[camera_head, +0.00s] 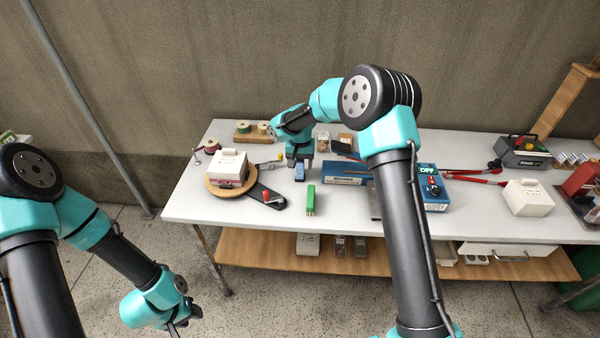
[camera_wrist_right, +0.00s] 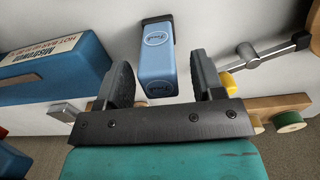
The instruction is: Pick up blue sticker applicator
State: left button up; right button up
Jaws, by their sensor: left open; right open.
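The blue sticker applicator (camera_head: 299,173) stands on the white table, left of the middle, in the head view. In the right wrist view the light blue applicator (camera_wrist_right: 158,58) has round printed labels and a dark end, and it lies between and a little ahead of the two fingers. My right gripper (camera_head: 298,160) is right above the applicator, pointing down, and it also shows in the right wrist view (camera_wrist_right: 164,84) with its fingers apart and nothing clasped. My left gripper (camera_head: 180,324) is open and empty, low over the floor in front of the table.
A green block (camera_head: 310,199) stands just in front of the applicator. A blue box (camera_head: 345,172) lies to its right. A white box (camera_head: 229,166) sits on a round wooden board (camera_head: 212,188) to the left. A metal tool with a yellow part (camera_wrist_right: 262,58) lies close by.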

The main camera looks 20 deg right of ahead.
jog(key=shift+f, duration=0.8)
jog(key=shift+c, duration=0.2)
jog(key=c, duration=1)
jog(key=shift+r, duration=0.1)
notch_tip(320, 180, up, 10)
jog(key=shift+f, duration=0.1)
